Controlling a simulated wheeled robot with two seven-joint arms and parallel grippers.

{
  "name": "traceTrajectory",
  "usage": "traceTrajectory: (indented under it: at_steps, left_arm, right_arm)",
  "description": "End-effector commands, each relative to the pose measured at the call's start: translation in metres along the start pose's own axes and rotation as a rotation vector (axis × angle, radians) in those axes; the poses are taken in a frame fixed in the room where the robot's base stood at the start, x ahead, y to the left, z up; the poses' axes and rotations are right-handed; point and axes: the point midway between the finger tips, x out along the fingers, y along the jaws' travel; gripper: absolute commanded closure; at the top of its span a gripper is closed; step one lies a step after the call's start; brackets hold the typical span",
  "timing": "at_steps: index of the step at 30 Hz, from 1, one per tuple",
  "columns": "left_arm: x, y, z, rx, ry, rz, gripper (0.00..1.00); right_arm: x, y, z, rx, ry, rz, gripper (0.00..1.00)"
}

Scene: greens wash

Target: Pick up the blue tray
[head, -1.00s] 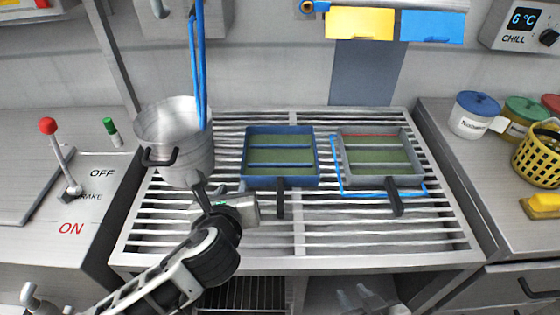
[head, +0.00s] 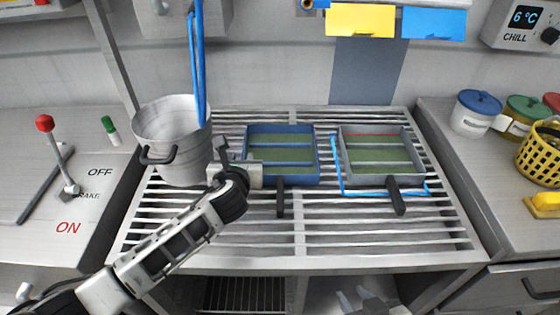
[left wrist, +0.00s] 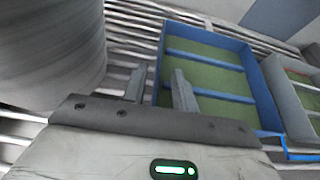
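The blue tray (head: 300,181) lies on the slatted rack with its dark handle towards me. It has a green bottom and blue crossbars. My left gripper (head: 240,158) is at the tray's left side. In the left wrist view the gripper (left wrist: 159,88) is open, with one finger left of the tray's left wall and the other over its inside. The blue tray (left wrist: 264,95) fills the upper right there. I cannot tell whether the fingers touch it. My right gripper (head: 353,294) shows at the bottom edge, its fingers apart and empty.
A metal pot (head: 172,150) stands close left of my left gripper. A grey tray (head: 385,180) with a red back edge and a blue strip around it lies to the right. The front slats are clear.

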Motion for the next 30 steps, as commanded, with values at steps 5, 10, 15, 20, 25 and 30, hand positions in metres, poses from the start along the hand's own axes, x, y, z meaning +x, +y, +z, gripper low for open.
traceTrajectory:
  at_steps: [5, 10, 15, 20, 25, 30]
  left_arm:
    - [0.025, 0.001, -0.001, 0.0, 0.0, 0.001, 0.72]
    - [0.03, 0.001, -0.001, 0.0, 0.001, 0.0, 0.72]
    - [0.03, 0.001, 0.0, 0.0, 0.001, 0.0, 0.77]
    - [0.03, 0.001, -0.001, 0.0, 0.001, 0.0, 1.0]
    - [0.029, 0.0, 0.002, -0.003, -0.003, -0.002, 1.0]
    - [0.029, 0.0, 0.002, -0.002, -0.003, -0.002, 1.0]
  right_arm:
    - [0.003, 0.0, 0.006, -0.002, -0.006, -0.002, 0.68]
    - [0.002, 0.0, 0.005, -0.003, -0.008, -0.003, 0.68]
    - [0.002, 0.0, 0.005, -0.003, -0.007, -0.003, 0.68]
    - [0.002, -0.001, 0.004, -0.003, -0.006, -0.004, 0.68]
    - [0.002, -0.001, 0.004, -0.003, -0.005, -0.004, 0.68]
    - [0.002, -0.001, 0.004, -0.003, -0.003, -0.004, 0.68]
